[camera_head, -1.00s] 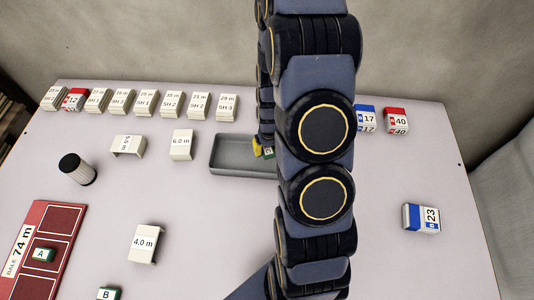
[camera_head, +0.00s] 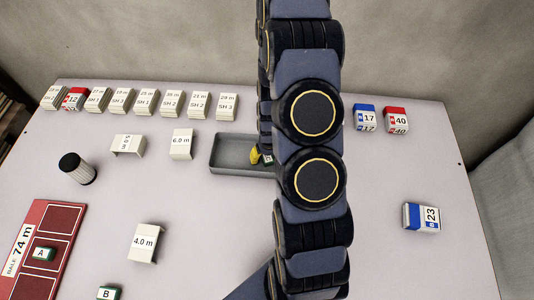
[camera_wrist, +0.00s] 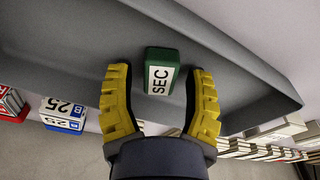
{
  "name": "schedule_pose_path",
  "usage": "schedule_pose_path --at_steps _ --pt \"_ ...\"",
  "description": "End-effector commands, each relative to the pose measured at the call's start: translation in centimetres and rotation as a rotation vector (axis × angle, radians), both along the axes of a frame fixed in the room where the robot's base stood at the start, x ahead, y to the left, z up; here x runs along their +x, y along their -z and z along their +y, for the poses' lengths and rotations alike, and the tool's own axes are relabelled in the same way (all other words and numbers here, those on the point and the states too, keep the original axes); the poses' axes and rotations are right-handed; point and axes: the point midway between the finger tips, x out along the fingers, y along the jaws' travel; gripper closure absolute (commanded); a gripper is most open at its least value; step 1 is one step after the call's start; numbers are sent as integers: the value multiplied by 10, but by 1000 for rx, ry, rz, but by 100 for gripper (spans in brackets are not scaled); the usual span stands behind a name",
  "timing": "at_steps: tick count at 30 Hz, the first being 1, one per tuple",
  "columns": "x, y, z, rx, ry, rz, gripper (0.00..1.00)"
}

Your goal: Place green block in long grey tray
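The long grey tray (camera_head: 230,157) lies at the back middle of the table, its right part hidden behind my arm. In the wrist view the tray (camera_wrist: 236,62) fills much of the picture. A green block (camera_wrist: 162,57) with a white "SEC" label is inside the tray, between my yellow fingers. My gripper (camera_wrist: 160,72) is open, with a gap on both sides of the block. In the head view one yellow fingertip of my gripper (camera_head: 255,156) shows over the tray beside my arm.
White labelled pieces (camera_head: 145,101) line the back left edge. A black-capped cylinder (camera_head: 77,168) and a red board (camera_head: 42,250) with a green block "A" (camera_head: 42,254) are left. Block "B" (camera_head: 108,293) is at the front. The right side has free room around piece "23" (camera_head: 421,217).

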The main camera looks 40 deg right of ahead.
Motion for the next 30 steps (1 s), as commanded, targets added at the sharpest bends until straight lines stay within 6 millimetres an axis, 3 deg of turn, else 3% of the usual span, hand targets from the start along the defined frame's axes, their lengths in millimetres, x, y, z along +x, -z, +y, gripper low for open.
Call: schedule_pose_path --at_steps 8,24,30 --pt "0 -9 0 -2 0 -3 49" --pt "-12 -93 4 -3 -1 -4 49" --pt "-15 -114 6 -2 0 -3 49"
